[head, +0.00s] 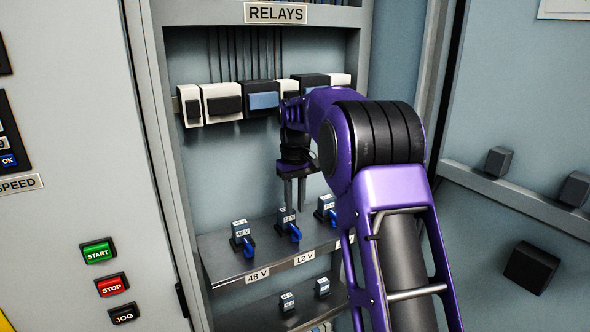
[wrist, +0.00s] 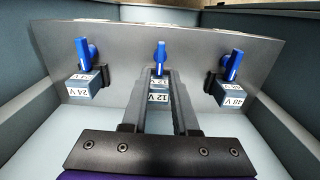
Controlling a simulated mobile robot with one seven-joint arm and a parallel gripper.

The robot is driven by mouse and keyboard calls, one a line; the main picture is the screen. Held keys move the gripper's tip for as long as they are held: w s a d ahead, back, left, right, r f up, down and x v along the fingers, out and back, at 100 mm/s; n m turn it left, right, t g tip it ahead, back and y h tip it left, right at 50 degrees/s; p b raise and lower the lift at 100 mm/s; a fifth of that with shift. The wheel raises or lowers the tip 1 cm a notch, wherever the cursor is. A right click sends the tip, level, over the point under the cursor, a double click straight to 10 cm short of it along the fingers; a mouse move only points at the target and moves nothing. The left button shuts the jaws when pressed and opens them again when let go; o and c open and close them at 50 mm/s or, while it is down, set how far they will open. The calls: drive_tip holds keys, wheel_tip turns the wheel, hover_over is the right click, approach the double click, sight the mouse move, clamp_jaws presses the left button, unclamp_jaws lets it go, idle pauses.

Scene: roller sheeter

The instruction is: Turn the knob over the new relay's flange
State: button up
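Three grey relays with blue knobs stand in a row on the upper shelf: the 48 V relay (head: 240,228), the 12 V relay (head: 288,220) and the 24 V relay (head: 326,206). In the wrist view, the middle blue knob (wrist: 160,56) lies just beyond my fingertips, and the 12 V relay (wrist: 157,100) shows between the fingers. My gripper (head: 294,206) points down, its fingers apart with a narrow empty gap, above or beside the 12 V relay. Contact cannot be told. Which relay is new cannot be told.
A row of white and black modules (head: 223,103) hangs under the RELAYS sign, partly behind my arm. A lower shelf holds more relays (head: 287,302). The cabinet's side walls flank the shelf. START, STOP and JOG buttons (head: 111,285) are on the left panel.

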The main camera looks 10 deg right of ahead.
sight(294, 228)
wheel_tip(294, 228, up, 12)
drive_tip(key=shift+f, duration=0.25)
drive_tip(key=shift+a, duration=0.15)
idle(0.4)
